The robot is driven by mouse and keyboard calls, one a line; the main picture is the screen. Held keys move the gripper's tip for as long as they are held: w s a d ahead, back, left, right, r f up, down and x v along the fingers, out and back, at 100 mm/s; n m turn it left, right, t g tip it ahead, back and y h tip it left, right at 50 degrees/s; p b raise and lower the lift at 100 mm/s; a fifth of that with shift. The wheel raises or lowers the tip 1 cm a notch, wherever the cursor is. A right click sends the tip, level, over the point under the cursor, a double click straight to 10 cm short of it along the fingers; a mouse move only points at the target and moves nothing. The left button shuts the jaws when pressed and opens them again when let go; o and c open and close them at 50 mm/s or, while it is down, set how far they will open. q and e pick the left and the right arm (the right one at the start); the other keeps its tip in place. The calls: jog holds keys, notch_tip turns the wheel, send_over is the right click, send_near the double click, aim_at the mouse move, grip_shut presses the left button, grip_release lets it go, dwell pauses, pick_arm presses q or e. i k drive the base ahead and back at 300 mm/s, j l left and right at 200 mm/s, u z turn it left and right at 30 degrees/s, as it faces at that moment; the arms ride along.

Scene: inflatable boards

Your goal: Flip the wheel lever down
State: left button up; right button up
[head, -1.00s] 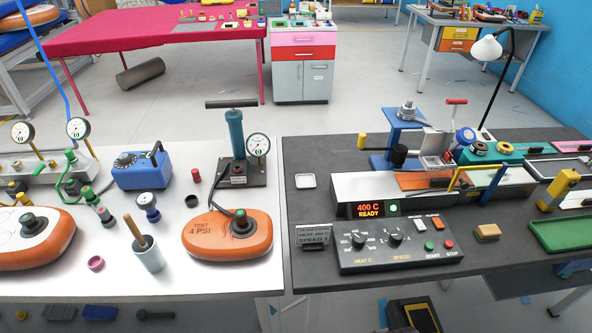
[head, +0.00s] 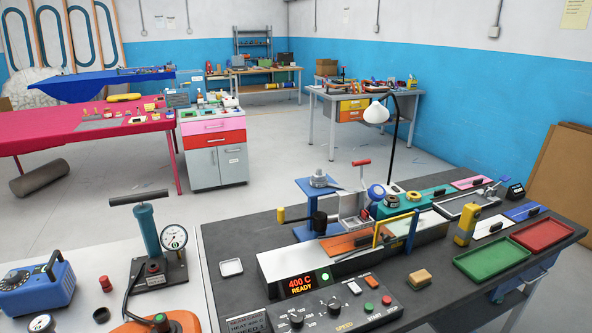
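A seam-welding machine (head: 275,266) stands on the dark bench at the lower right, its display lit "400 C READY" with a green light. A blue stand (head: 318,190) with a grey knob on top rises at its back. A yellow-ended arm (head: 281,214) with a black part points left from this stand. A red-handled lever (head: 361,162) stands upright beside it, above a clear-sided block. A yellow bar (head: 396,226) with a blue post spans the front. I cannot tell for certain which of these is the wheel lever. Neither of my grippers is in view.
A control panel (head: 333,311) with knobs and buttons sits in front of the machine. A green tray (head: 494,262), a red tray (head: 543,235) and a sponge-like block (head: 418,280) lie to the right. A lamp (head: 376,112) stands behind. A pump (head: 148,235) stands on the white table at left.

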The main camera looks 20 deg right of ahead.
aim_at(369, 202)
jog(key=u, duration=0.35)
jog(key=l+u, duration=0.15)
jog(key=u, duration=0.5)
jog(key=k+l+u, duration=0.25)
jog(key=l, duration=0.2)
jog(key=l+u, duration=0.3)
jog(key=l, duration=0.2)
jog(key=k+l+u, duration=0.55)
jog(key=l, duration=0.15)
jog(key=k+l+u, duration=0.15)
jog(key=k+l, duration=1.3)
jog(key=l, duration=0.1)
